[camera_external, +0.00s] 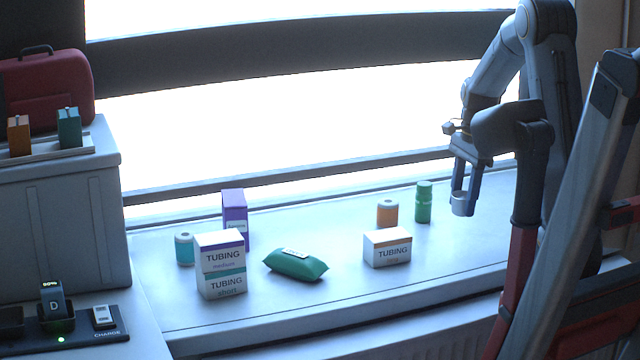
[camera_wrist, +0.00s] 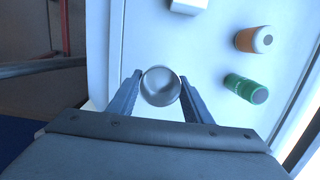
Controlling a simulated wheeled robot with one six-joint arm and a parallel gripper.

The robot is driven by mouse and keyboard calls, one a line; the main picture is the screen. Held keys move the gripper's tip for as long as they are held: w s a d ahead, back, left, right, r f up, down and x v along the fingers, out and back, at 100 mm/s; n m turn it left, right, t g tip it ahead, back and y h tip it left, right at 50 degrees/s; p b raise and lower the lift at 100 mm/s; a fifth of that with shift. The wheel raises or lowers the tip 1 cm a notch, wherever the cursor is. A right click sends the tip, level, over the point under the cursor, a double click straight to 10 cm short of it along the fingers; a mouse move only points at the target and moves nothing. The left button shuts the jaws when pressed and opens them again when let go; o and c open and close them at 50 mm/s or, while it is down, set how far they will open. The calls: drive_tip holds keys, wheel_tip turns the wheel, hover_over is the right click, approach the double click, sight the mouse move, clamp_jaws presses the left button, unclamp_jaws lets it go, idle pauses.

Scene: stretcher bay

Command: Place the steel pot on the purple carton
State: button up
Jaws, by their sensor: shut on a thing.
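The steel pot (camera_external: 463,205) is a small grey metal cup, held between the fingers of my gripper (camera_external: 466,180) at the right of the external view. In the wrist view the pot (camera_wrist: 160,87) shows its round open top between the two fingers of my gripper (camera_wrist: 160,90). It hangs above the white counter, apart from it. The purple carton (camera_external: 235,215) stands upright at the left on the counter, partly hidden by the stacked tubing boxes. The carton is not in the wrist view.
On the white counter (camera_external: 340,230) stand stacked tubing boxes (camera_external: 221,265), a teal roll (camera_external: 185,249), a green pouch (camera_external: 295,265), another tubing box (camera_external: 387,249), an orange roll (camera_external: 387,214) and a green bottle (camera_external: 424,203). A grey cabinet (camera_external: 60,220) borders the left.

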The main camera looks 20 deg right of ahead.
drive_tip(key=w+a+r+m+p, duration=0.15)
drive_tip(key=w+a+r, duration=0.25)
drive_tip(key=w+a, duration=0.75)
drive_tip(key=w+a+r+n+p, duration=0.15)
drive_tip(key=w+a+r, duration=0.25)
drive_tip(key=w+a, duration=0.7)
drive_tip(key=r+m+b, duration=0.1)
drive_tip(key=m+b, duration=0.1)
hover_over(235, 202)
drive_tip(key=shift+d+f+p, duration=0.15)
drive_tip(key=shift+f+p, duration=0.65)
drive_tip(key=shift+f, duration=0.95)
drive_tip(key=shift+d+f+p, duration=0.15)
drive_tip(key=shift+f+p, duration=0.6)
drive_tip(key=shift+f, duration=1)
drive_tip(key=o, duration=1.1)
drive_tip(key=shift+f, duration=0.15)
drive_tip(key=shift+c, duration=0.2)
